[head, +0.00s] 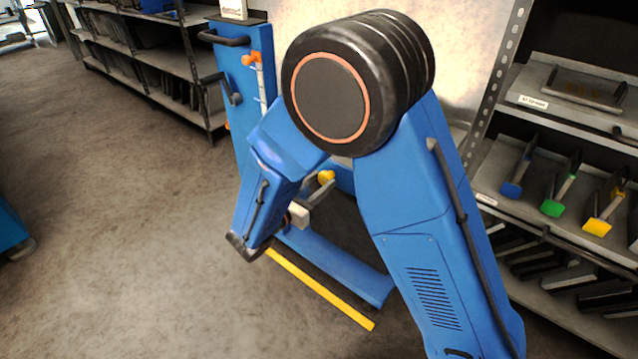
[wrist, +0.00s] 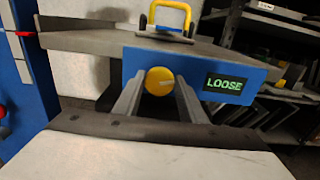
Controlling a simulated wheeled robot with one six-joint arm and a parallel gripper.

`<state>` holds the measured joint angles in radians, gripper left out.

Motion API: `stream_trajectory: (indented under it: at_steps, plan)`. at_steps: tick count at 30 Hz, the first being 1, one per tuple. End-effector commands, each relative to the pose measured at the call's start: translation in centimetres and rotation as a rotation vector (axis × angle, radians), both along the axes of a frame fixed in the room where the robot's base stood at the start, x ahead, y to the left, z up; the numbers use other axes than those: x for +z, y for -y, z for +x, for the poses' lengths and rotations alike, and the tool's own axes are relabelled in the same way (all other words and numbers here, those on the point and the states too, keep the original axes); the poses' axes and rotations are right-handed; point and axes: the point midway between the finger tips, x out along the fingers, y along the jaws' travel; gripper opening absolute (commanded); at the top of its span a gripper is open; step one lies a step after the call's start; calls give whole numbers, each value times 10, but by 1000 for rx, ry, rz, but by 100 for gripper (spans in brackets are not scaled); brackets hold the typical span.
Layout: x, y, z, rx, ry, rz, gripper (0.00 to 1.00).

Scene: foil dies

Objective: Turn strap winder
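The winder's round yellow knob (wrist: 159,81) sits on the front of a blue housing (wrist: 215,68). A dark display (wrist: 223,84) to its right reads "LOOSE" in green. My gripper (wrist: 160,88) faces the knob, with one grey finger on each side of it. The fingers are apart; I cannot tell whether they touch the knob or stop short of it. In the head view the knob (head: 326,177) shows as a small yellow spot near my gripper (head: 322,187), and my arm hides most of the housing.
A yellow handle (wrist: 172,16) stands on a plate above the housing. A blue post (head: 236,85) with dark handles rises left of my arm. A shelf rack (head: 560,120) with coloured-ended tools stands right. A yellow floor strip (head: 320,290) lies before the blue base. The left floor is open.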

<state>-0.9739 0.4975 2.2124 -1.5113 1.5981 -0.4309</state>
Motion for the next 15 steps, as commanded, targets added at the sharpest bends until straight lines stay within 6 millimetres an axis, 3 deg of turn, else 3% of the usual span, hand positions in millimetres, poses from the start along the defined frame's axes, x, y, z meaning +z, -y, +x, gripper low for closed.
stream_trajectory:
  at_steps: [15]
  plan:
    - [0,0,0,0,54,69,15]
